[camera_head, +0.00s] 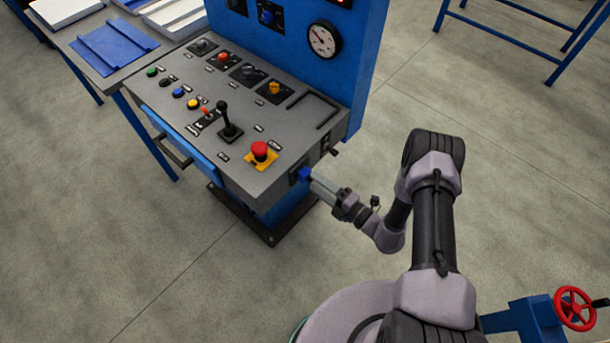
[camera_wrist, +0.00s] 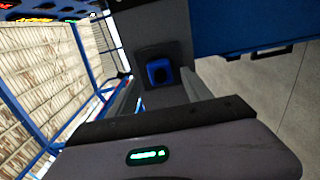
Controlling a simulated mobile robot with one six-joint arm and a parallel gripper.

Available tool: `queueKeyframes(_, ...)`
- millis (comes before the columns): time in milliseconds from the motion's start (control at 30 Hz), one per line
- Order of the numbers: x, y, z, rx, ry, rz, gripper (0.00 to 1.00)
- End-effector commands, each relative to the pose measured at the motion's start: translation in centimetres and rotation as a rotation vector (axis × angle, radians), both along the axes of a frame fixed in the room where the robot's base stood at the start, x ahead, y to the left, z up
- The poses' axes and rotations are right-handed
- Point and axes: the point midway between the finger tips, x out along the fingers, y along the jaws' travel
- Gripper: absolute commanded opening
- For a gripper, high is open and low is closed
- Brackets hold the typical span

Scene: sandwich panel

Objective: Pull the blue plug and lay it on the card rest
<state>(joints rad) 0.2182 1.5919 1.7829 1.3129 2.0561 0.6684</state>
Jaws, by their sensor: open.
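The blue plug (camera_head: 304,174) sits in the right-hand side face of the grey control panel, near its front corner. In the wrist view the blue plug (camera_wrist: 160,73) is in a dark square socket (camera_wrist: 154,54). My gripper (camera_head: 313,180) points at that side face from the right. Its fingers are open, one on each side of the plug in the wrist view; I cannot tell whether they touch it. A blue ridged board (camera_head: 113,47) lies flat on the side table at the upper left. I cannot tell for sure that it is the card rest.
The panel top carries a red mushroom button (camera_head: 260,150), a black joystick (camera_head: 228,125) and several small buttons. White slabs (camera_head: 175,15) lie behind the blue board. A blue upright panel with a gauge (camera_head: 323,39) stands behind. The floor at the right is mostly free.

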Motion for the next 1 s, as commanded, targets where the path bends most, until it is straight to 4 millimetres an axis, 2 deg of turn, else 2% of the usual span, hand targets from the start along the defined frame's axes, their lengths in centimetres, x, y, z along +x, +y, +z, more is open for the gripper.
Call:
queueKeyframes(100, 1.0, 1.4, -0.2, 0.000, -0.002, 0.004, 0.58)
queueKeyframes(333, 2.2, 2.8, -0.1, -0.001, -0.001, 0.002, 0.58)
queueKeyframes(1000, 2.3, 3.0, -0.1, -0.001, -0.001, 0.001, 0.58)
